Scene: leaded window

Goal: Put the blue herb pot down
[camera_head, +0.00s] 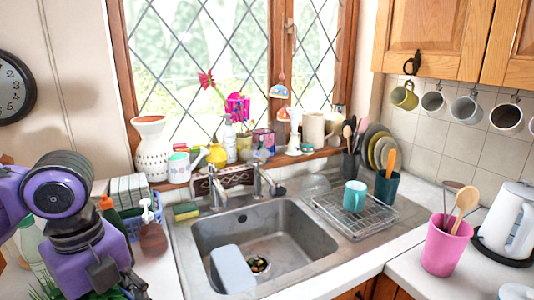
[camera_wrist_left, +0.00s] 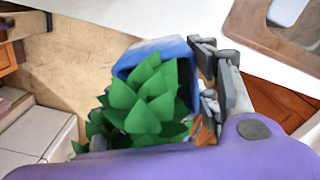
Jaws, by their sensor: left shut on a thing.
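The blue herb pot (camera_wrist_left: 150,52) shows in the left wrist view, with pointed green leaves filling it. My left gripper (camera_wrist_left: 210,85) is shut on the pot's rim side, its grey fingers at the right of the pot. In the head view the purple left arm comes in at the lower left, and only some green leaves (camera_head: 75,284) show below it. The pot's blue body is hidden there. I cannot tell whether the pot touches any surface. My right gripper is in neither view.
The white counter left of the sink (camera_head: 262,232) holds a brown soap bottle (camera_head: 152,238), a dark bottle with an orange-red top (camera_head: 107,212) and a blue rack of plates (camera_head: 130,226). Some bare counter (camera_head: 160,275) lies before the soap bottle. A pink pot (camera_head: 443,250) stands right.

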